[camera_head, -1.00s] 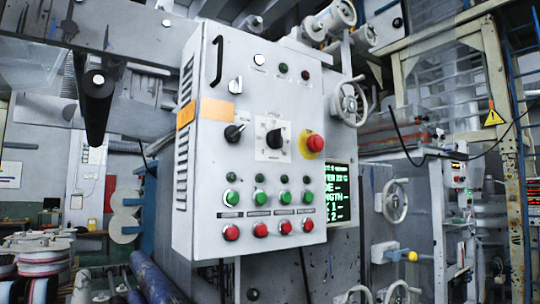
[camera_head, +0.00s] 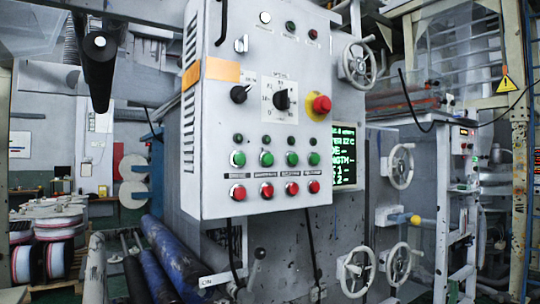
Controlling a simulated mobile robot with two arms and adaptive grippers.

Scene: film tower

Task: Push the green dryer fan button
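A light grey control panel (camera_head: 222,118) fills the middle of the head view. A row of several green buttons crosses its lower half: a leftmost one (camera_head: 238,158), a second one (camera_head: 266,159), a third one (camera_head: 292,159) and a rightmost one (camera_head: 314,158). Small dark green lamps sit above them and dark label plates below. The label text is too small to read, so I cannot tell which button is for the dryer fan. Neither of my grippers is in view.
Red buttons (camera_head: 267,190) line the panel's bottom. Above are black knobs (camera_head: 282,99) and a red mushroom button (camera_head: 321,104) on yellow. A green-text screen (camera_head: 344,157) and handwheels (camera_head: 357,64) stand right of the panel. Blue rollers (camera_head: 172,262) and reels (camera_head: 45,262) lie lower left.

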